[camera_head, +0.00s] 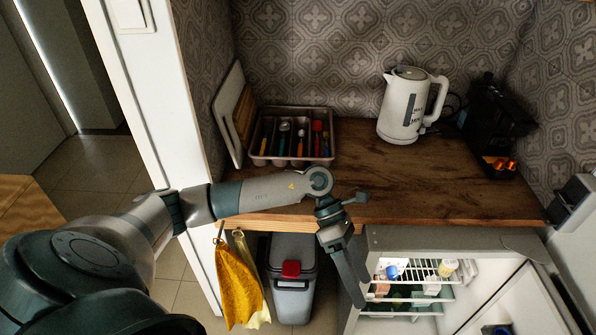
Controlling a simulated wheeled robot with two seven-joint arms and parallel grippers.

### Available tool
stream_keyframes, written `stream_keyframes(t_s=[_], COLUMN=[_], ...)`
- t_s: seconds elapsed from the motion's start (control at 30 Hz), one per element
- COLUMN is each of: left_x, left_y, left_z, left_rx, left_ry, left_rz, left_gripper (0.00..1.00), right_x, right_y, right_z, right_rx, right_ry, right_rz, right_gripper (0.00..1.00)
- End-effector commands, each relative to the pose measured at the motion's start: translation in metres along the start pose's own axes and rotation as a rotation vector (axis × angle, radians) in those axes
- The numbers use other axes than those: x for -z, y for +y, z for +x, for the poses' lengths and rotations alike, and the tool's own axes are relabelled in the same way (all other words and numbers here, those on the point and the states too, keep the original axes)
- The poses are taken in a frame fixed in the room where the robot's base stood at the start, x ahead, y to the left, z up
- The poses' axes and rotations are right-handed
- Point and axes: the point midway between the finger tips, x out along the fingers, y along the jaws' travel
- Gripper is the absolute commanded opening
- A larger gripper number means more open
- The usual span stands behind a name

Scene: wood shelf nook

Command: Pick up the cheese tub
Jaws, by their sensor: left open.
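My left gripper (352,280) hangs pointing down in front of the counter's front edge, beside the left side of the open fridge (385,238). It is open, and I see nothing held in it. Several small containers stand on the fridge's wire shelves. They include a white one with a blue part (391,271), a cream-yellow one (447,267) and a white one (432,286). They are too small for me to tell which is the cheese tub. My right gripper is not in view.
The fridge door (518,300) stands open at lower right. On the wooden counter (400,185) are a cutlery tray (262,160), a white kettle (400,105) and a black coffee machine (490,125). A bin (292,300) and yellow cloth (236,285) are below.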

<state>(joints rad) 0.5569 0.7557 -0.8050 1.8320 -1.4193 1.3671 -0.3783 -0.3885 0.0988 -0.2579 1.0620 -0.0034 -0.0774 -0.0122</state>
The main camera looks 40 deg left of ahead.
Motion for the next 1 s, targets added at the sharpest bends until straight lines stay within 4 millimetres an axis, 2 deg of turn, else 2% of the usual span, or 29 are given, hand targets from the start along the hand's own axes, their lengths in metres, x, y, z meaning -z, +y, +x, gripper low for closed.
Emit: stream_keyframes(t_s=[0.03,0.17,0.3,0.4,0.5,0.6,0.67,1.0], left_x=[-0.006,0.000,0.006,0.011,0.015,0.019,0.021,0.022], left_y=[0.006,0.035,0.055,0.060,0.062,0.062,0.062,0.063], left_z=[-0.042,-0.127,-0.227,-0.290,-0.336,-0.361,-0.367,-0.369], left_rx=[-0.078,-0.262,-0.444,-0.548,-0.619,-0.660,-0.670,-0.674], left_ry=[0.056,0.204,0.354,0.439,0.499,0.534,0.545,0.547], left_rz=[0.016,0.036,0.025,0.001,-0.021,-0.037,-0.043,-0.044], left_gripper=[0.85,0.85,0.85,0.85,0.85,0.85,0.85,0.85], right_x=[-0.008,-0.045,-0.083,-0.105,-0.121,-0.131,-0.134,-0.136], right_y=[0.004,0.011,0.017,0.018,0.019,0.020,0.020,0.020], right_z=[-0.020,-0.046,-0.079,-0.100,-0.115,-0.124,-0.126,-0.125], right_rx=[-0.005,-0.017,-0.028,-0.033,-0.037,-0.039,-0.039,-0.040], right_ry=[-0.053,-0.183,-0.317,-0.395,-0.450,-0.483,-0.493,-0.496], right_rz=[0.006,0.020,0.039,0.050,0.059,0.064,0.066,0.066], right_gripper=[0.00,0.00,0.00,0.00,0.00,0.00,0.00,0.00])
